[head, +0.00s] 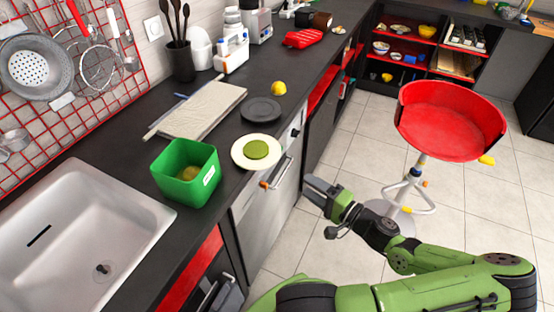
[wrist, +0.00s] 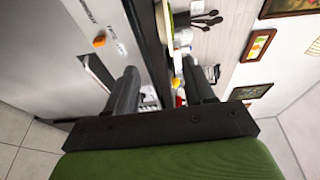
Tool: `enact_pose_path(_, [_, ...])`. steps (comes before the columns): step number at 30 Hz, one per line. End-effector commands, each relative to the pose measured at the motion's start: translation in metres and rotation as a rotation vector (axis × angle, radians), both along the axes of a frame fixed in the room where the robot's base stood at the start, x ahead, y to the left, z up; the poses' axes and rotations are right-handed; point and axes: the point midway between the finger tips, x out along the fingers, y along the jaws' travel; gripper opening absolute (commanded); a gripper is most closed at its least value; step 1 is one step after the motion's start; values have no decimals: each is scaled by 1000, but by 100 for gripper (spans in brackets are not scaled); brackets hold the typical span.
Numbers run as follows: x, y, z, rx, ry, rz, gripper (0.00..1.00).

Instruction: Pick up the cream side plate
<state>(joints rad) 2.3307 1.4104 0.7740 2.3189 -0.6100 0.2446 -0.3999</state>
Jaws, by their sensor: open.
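The cream side plate (head: 238,154) lies flat near the front edge of the dark counter in the head view. A round green item (head: 256,149) sits on its middle. My gripper (head: 316,189) is in front of the cabinets, right of the plate and apart from it, out beyond the counter edge. Its two fingers are spread in the wrist view (wrist: 160,88), with nothing held between them. In the wrist view a pale edge near the counter's edge may be the plate, but I cannot tell.
A green bin (head: 172,184) stands left of the plate. A dark grey plate (head: 262,108), a lemon (head: 279,88) and a pale board (head: 203,109) lie behind it. The sink (head: 75,225) is at left. A red stool (head: 450,120) stands right of my gripper on open floor.

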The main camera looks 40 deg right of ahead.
Motion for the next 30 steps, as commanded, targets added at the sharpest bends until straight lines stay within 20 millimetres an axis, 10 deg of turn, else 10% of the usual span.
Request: enact_pose_path(30, [156, 1, 6, 10, -26, -21, 53])
